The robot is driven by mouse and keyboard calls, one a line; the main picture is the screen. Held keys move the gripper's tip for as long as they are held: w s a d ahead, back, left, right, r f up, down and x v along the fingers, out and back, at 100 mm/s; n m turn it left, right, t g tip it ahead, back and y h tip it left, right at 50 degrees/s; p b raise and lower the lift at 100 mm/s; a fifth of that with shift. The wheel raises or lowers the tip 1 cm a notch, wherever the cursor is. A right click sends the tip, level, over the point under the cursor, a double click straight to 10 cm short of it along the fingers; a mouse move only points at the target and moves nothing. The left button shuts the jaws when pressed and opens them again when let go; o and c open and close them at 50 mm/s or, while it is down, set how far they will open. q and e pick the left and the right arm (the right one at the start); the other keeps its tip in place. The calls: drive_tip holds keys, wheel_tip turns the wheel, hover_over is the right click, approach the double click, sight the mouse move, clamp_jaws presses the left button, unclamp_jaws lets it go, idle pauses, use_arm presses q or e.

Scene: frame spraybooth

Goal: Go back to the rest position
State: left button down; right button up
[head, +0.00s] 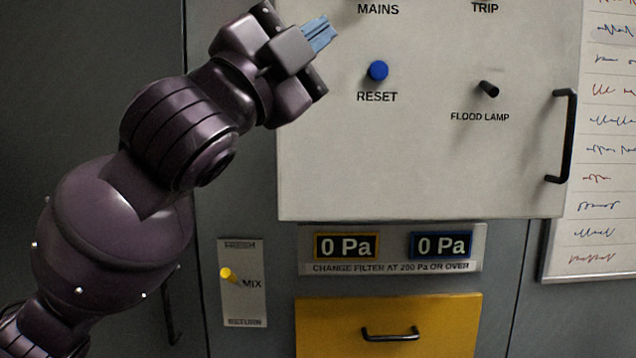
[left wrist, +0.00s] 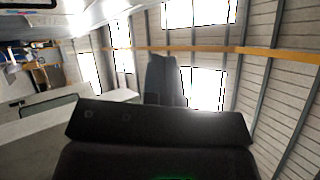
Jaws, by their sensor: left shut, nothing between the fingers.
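My left gripper (head: 319,34) is at the upper left of the panel in the head view, its blue-grey fingers pointing up and to the right. The fingers are together with nothing between them. They also show in the left wrist view (left wrist: 163,78), against a background of bright windows. The gripper overlaps the top left part of the white control panel (head: 420,170) in the picture; I cannot tell how far in front of it. The blue RESET button (head: 377,70) is to the right of and below the fingertips. My right gripper is not in view.
The panel also has a black FLOOD LAMP switch (head: 488,89) and a black handle (head: 565,135). Below are two 0 Pa displays (head: 346,246), a yellow drawer (head: 388,312) and a MIX selector with a yellow knob (head: 227,274). A marked chart (head: 605,150) hangs at the right.

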use_arm(q)
drive_tip(key=w+a+f+n+t+y, duration=0.2)
drive_tip(key=w+a+f+n+y, duration=0.25)
drive_tip(key=f, duration=0.45)
drive_tip(key=w+a+f+n+t+y, duration=0.2)
drive_tip(key=w+a+f+n, duration=0.1)
drive_tip(key=w+f+n, duration=0.5)
drive_tip(key=a+f+n+y, duration=0.3)
drive_tip(key=a+f, duration=0.1)
drive_tip(key=f, duration=0.9)
drive_tip(key=a+f+n+y, duration=0.3)
drive_tip(key=a+f+y, duration=0.15)
drive_tip(key=f, duration=0.85)
drive_tip(key=s+a+f+n+g+y, duration=0.1)
drive_tip(key=s+a+f+n+g, duration=0.15)
drive_tip(key=s+f, duration=0.45)
drive_tip(key=s+a+f+n+g+y, duration=0.1)
drive_tip(key=s+a+f+y, duration=0.2)
drive_tip(key=f, duration=0.8)
drive_tip(key=s+a+f+n+g, duration=0.15)
drive_tip(key=s+a+f, duration=0.3)
drive_tip(key=f, duration=0.45)
drive_tip(key=s+a+f+g+y, duration=0.1)
drive_tip(key=s+f+g, duration=0.2)
drive_tip(key=s+f, duration=0.5)
drive_tip(key=s+n, duration=0.1)
drive_tip(key=s, duration=0.3)
drive_tip(key=shift+y, duration=0.3)
